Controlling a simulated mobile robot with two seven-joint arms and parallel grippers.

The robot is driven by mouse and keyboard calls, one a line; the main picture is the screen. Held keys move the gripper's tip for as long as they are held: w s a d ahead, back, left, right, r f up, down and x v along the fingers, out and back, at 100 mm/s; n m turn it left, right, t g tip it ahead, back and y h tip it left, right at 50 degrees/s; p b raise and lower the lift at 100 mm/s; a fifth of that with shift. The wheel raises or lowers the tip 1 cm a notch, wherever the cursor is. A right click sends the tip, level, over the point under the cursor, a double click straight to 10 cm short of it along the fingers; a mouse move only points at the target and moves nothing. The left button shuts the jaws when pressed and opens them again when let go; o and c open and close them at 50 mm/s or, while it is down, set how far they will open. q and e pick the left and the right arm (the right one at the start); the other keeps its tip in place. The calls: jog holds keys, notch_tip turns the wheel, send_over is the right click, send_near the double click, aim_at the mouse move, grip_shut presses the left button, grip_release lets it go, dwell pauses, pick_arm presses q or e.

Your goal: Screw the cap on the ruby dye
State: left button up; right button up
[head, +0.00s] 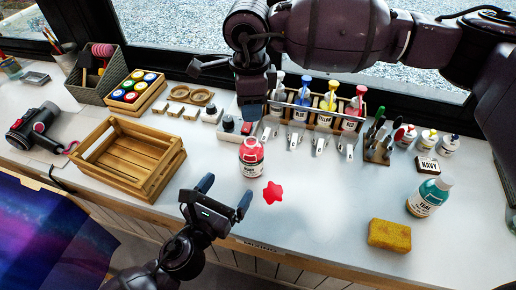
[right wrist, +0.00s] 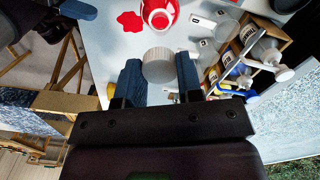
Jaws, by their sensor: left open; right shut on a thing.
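The ruby dye bottle (head: 251,163) stands upright on the white counter, red with a pale label. In the right wrist view the bottle's open mouth (right wrist: 158,14) shows red dye inside. My right gripper (head: 250,112) is above and behind the bottle in the head view. In the right wrist view it is shut on a pale ribbed cap (right wrist: 158,65), apart from the bottle; I cannot make the cap out in the head view. My left gripper (head: 215,205) is open and empty, in front of the bottle and a little left of it, fingers pointing toward it.
A red splash (head: 272,192) lies right of the bottle. A wooden crate (head: 130,157) stands at left. A bottle rack (head: 318,112) is behind. A teal bottle (head: 429,197) and yellow sponge (head: 389,235) are at right. The counter between splash and sponge is clear.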

aim_at(246, 161)
dwell(0.3)
pick_arm(q)
jog(key=x, duration=1.2)
jog(key=shift+d+r, duration=0.1)
jog(key=shift+c, duration=0.3)
jog(key=c, duration=1.3)
pick_arm(e)
jog(key=shift+f, duration=2.45)
jog(key=shift+f, duration=0.9)
